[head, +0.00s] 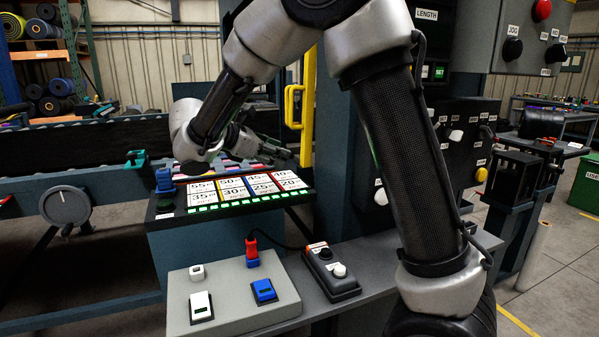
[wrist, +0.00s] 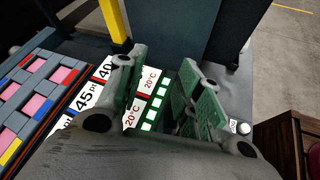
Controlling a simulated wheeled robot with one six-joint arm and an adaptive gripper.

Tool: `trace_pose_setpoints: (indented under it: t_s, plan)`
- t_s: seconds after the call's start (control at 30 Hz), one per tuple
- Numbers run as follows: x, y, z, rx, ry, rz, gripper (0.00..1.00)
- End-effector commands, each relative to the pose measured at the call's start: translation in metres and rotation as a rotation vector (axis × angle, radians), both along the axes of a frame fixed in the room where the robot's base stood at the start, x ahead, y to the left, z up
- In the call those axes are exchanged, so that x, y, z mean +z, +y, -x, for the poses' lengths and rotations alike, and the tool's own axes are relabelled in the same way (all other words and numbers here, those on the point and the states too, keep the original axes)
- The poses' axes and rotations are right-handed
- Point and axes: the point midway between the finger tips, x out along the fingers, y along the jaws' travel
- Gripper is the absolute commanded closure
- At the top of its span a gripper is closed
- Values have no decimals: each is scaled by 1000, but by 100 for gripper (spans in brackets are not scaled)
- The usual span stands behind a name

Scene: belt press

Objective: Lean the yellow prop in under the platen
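The yellow prop (head: 307,108) is an upright yellow bar with a loop handle on its left side. It stands against the dark blue column behind the card panel. Its lower part also shows at the top of the wrist view (wrist: 114,20). My gripper (head: 287,153) is above the panel's back right part, in front of and below the prop's handle, apart from it. In the wrist view its two fingers (wrist: 165,80) are spread with nothing held between them. I cannot clearly make out the platen; my arm hides part of the press.
A panel of numbered cards (head: 247,187) with green lights lies below my gripper. In front are a grey switch box (head: 233,308) and a black button box (head: 330,273). A long dark beam (head: 80,146) runs left. The dark blue column (head: 340,125) stands close by on the right.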

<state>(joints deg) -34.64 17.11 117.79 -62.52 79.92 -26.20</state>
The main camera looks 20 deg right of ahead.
Motion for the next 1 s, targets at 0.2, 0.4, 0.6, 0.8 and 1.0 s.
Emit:
trace_pose_setpoints:
  t_s: [0.2, 0.4, 0.6, 0.8, 1.0]
  plan:
    - [-14, -29, 35, -142, -37, -176, 65]
    - [-24, -46, 62, -248, -69, -301, 65]
    - [-28, -53, 75, -302, -86, -358, 65]
    - [-28, -53, 77, -310, -89, -366, 65]
    - [-31, -57, 76, -319, -84, -360, 65]
